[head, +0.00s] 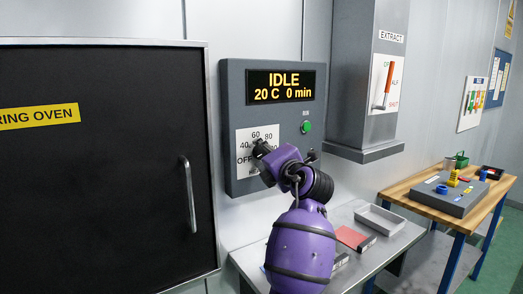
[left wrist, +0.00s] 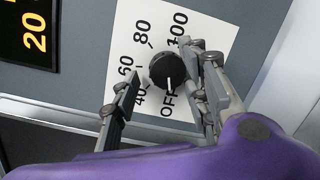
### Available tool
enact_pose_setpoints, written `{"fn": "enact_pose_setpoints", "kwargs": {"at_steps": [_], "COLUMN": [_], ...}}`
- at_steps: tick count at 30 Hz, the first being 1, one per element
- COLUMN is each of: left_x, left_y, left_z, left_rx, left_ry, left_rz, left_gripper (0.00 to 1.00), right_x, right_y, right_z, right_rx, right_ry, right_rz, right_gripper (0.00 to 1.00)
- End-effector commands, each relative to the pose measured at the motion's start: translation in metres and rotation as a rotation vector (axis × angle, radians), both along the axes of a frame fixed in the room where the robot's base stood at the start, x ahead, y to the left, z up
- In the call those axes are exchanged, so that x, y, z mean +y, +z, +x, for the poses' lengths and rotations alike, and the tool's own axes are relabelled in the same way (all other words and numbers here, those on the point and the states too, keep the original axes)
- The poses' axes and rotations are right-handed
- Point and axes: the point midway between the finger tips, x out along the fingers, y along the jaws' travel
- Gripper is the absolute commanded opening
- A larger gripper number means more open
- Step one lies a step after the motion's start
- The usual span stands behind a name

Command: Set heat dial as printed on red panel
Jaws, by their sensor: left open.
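The black heat dial (left wrist: 168,70) sits on a white scale plate marked OFF, 40, 60, 80 and 100. In the left wrist view its white pointer line is toward OFF. My left gripper (left wrist: 160,88) is open, with one finger on each side of the dial; contact cannot be told. In the head view my left gripper (head: 262,153) is at the scale plate (head: 244,141) and hides most of the dial. A flat red panel (head: 354,237) with a dark front edge lies on the steel table; its print is too small to read. My right gripper is not in view.
The control box has a display (head: 281,87) reading IDLE, 20 C, 0 min, and a green button (head: 306,127). The black oven door (head: 95,190) is at left. A grey tray (head: 380,218) is behind the red panel. An extract duct with a red lever (head: 388,83) is at right.

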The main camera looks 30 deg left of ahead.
Motion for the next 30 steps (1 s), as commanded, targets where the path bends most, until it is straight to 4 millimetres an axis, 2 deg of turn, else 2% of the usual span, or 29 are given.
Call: {"fn": "enact_pose_setpoints", "kwargs": {"at_steps": [3, 11, 20, 30], "left_x": [0.0064, 0.0075, 0.0074, 0.0068], "left_y": [0.0004, -0.0018, -0.0004, 0.0035], "left_z": [0.0036, 0.0049, 0.0044, 0.0045], "left_rx": [0.001, 0.001, 0.0, 0.04], "left_ry": [0.0, 0.0, 0.0, 0.0], "left_rz": [0.001, 0.0, 0.002, 0.022], "left_gripper": [0.42, 0.42, 0.04, 0.03], "right_x": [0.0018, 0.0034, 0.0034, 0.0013], "right_y": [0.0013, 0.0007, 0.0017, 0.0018], "right_z": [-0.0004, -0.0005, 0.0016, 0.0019], "right_rx": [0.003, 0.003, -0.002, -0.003], "right_ry": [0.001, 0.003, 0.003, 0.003], "right_rz": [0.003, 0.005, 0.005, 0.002], "right_gripper": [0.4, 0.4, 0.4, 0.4]}}
